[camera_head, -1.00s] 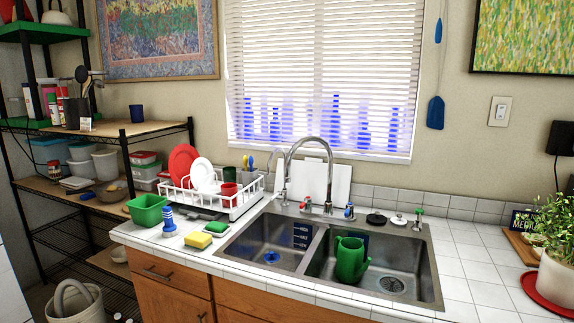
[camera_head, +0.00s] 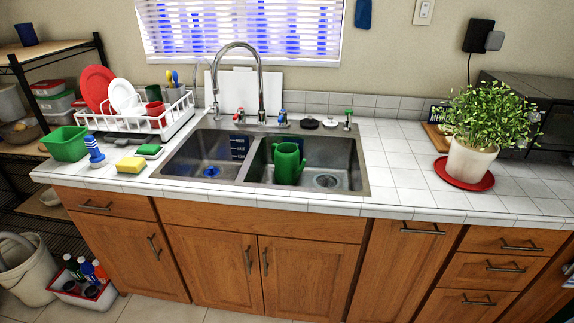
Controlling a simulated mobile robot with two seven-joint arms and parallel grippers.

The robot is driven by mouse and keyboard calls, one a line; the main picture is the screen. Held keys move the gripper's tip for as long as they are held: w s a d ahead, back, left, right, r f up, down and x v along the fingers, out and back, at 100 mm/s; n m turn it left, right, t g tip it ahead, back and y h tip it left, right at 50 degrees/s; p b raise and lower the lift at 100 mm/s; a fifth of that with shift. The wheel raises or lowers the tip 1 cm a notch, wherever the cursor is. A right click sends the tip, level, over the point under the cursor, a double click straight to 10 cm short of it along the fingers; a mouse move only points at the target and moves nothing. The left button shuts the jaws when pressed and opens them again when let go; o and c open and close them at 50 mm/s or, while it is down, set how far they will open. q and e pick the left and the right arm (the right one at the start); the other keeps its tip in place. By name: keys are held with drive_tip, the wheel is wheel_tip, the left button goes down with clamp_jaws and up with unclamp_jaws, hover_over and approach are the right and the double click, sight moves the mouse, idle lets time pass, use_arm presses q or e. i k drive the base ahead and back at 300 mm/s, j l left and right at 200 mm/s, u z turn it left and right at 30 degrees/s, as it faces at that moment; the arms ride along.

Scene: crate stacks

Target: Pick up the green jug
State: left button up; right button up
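The green jug (camera_head: 287,164) stands upright in the right basin of the double metal sink (camera_head: 350,165), near the divider between the basins. The sink is set in a white tiled counter. The faucet (camera_head: 238,75) arches up behind the jug, to its left. The basin's front edge may hide the jug's lowest part. Neither of my grippers is in view.
Left of the sink are a white dish rack (camera_head: 170,118), a green tub (camera_head: 66,143), a blue-and-white brush (camera_head: 95,152) and a yellow sponge (camera_head: 130,165). A potted plant (camera_head: 472,158) stands on a red saucer at right. The counter between sink and plant is clear.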

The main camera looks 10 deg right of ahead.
sight(285, 156)
drive_tip(key=i+l+u, duration=0.15)
drive_tip(key=i+l, duration=0.15)
drive_tip(key=i+l+u, duration=0.1)
drive_tip(key=i+l, duration=0.15)
drive_tip(key=l, duration=0.2)
drive_tip(key=i+l+u, duration=0.15)
drive_tip(key=l, duration=0.25)
drive_tip(key=i, duration=0.1)
